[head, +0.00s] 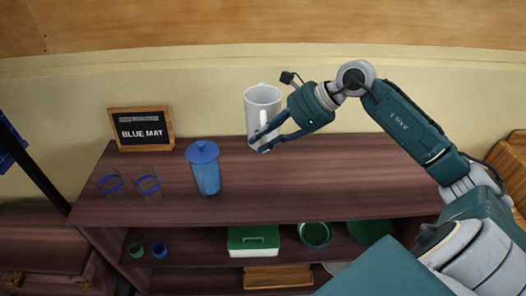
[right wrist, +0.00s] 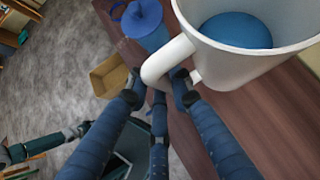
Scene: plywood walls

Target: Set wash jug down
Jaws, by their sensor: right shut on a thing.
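The white wash jug (head: 262,104) is upright in the air above the back of the wooden shelf top (head: 330,175). My right gripper (head: 260,142) is shut on its handle, and the jug's base appears clear of the surface. In the right wrist view the jug (right wrist: 245,75) fills the upper right, its open mouth showing blue inside. The fingers (right wrist: 158,88) close around its white handle. Part of what looks like my left arm shows at the lower left of that view; its fingers are too small to read.
A blue lidded jar (head: 206,172) and two clear blue-banded glasses (head: 147,184) stand on the left of the top. A "BLUE MAT" sign (head: 141,130) stands behind them. The top's middle and right are clear.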

